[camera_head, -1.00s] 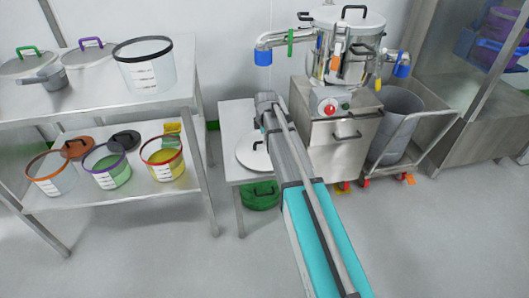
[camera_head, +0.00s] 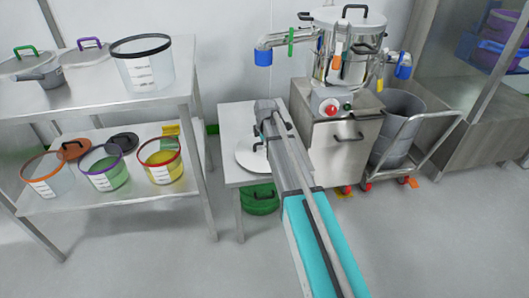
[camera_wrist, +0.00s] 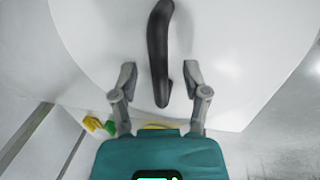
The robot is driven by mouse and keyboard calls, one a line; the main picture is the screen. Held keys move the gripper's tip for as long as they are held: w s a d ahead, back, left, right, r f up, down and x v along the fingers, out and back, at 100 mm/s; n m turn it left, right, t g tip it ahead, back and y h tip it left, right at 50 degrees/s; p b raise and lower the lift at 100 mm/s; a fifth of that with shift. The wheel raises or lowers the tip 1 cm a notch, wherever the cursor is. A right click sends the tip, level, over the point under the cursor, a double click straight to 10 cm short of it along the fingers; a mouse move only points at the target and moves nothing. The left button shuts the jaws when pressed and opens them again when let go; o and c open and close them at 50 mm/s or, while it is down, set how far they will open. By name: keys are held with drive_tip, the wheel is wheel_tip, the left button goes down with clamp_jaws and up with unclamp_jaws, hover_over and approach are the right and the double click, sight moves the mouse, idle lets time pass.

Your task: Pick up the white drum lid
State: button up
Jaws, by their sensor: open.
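The white drum lid (camera_head: 250,157) lies flat on the small white table left of the steel machine, partly hidden by my arm in the head view. In the wrist view the lid (camera_wrist: 225,50) fills the upper middle, with its black curved handle (camera_wrist: 158,55) standing out from it. My gripper (camera_wrist: 160,80) is open. Its two fingers are on either side of the handle's lower end, with visible gaps, and hold nothing. In the head view my arm hides most of the gripper.
The small table (camera_head: 236,117) has bare room behind the lid. A green lidded drum (camera_head: 260,200) stands below it. The steel machine (camera_head: 340,150) is close on the right. A shelf rack (camera_head: 100,98) with containers stands on the left. The front floor is clear.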

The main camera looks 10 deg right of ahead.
clamp_jaws()
drive_tip(key=shift+r, duration=0.1)
idle(0.6)
drive_tip(key=shift+r+p, duration=0.85)
drive_tip(key=shift+p, duration=0.1)
drive_tip(key=s+d+r+p, duration=0.7)
drive_tip(key=s+r+p, duration=0.4)
drive_tip(key=s, duration=0.1)
drive_tip(key=shift+s+r, duration=0.1)
wheel_tip(320, 180, up, 25)
drive_tip(key=p, duration=2.5)
drive_tip(key=shift+r+p, duration=0.2)
drive_tip(key=shift+p, duration=0.1)
